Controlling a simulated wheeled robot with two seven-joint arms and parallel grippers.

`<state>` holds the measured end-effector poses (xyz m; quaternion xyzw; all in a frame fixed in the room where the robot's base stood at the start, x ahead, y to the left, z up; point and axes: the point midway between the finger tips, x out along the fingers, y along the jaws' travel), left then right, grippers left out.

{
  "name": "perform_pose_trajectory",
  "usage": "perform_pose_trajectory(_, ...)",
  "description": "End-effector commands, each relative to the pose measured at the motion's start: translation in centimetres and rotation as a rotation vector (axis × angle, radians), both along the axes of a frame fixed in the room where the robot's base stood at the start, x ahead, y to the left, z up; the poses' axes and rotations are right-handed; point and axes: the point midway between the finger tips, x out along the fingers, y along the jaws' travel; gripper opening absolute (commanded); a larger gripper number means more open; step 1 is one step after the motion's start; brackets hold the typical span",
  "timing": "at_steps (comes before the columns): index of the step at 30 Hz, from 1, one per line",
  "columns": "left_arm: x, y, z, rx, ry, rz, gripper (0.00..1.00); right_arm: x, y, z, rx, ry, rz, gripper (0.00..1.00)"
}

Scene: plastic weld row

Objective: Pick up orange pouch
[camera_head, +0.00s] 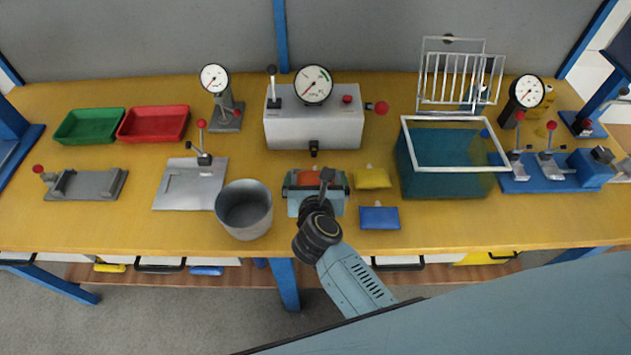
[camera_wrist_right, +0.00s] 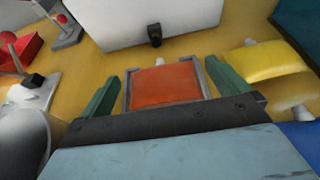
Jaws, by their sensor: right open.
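The orange pouch (camera_head: 308,178) lies near the front middle of the yellow bench, partly covered by my right gripper in the head view. My right gripper (camera_head: 316,176) is over it, with its green fingers spread to either side. In the right wrist view, the orange pouch (camera_wrist_right: 166,86) shows between the two open fingers of the right gripper (camera_wrist_right: 168,76). Thin grey strips run along the pouch's left and right sides; I cannot tell whether anything touches it. My left gripper is not in view.
A yellow pouch (camera_head: 372,178) and a blue pouch (camera_head: 380,217) lie close on the right. A grey metal cup (camera_head: 244,213) stands close on the left. A grey box with a gauge (camera_head: 313,130) stands behind. A teal tank (camera_head: 450,180) stands farther right.

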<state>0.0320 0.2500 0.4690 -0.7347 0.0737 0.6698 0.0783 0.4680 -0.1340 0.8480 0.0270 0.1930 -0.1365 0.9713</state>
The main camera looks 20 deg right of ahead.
Motion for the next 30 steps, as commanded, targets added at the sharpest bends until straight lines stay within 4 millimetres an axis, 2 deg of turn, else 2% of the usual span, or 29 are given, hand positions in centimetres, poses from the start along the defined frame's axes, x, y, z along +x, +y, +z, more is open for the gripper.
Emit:
perform_pose_trajectory(3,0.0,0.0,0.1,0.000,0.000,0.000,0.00,0.0,0.0,0.0,0.000,0.000,0.000,0.97)
perform_pose_trajectory(12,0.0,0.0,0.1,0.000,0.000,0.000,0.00,-0.1,0.0,0.0,0.000,0.000,0.000,0.60)
perform_pose_trajectory(20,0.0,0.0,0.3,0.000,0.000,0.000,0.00,-0.1,0.0,0.5,0.002,-0.001,-0.001,0.59)
perform_pose_trajectory(23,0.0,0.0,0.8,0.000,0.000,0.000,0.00,-0.1,0.1,1.8,0.002,-0.002,-0.001,0.59)
perform_pose_trajectory(30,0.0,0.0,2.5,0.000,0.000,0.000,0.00,-0.1,0.0,6.8,0.004,-0.002,-0.003,0.59)
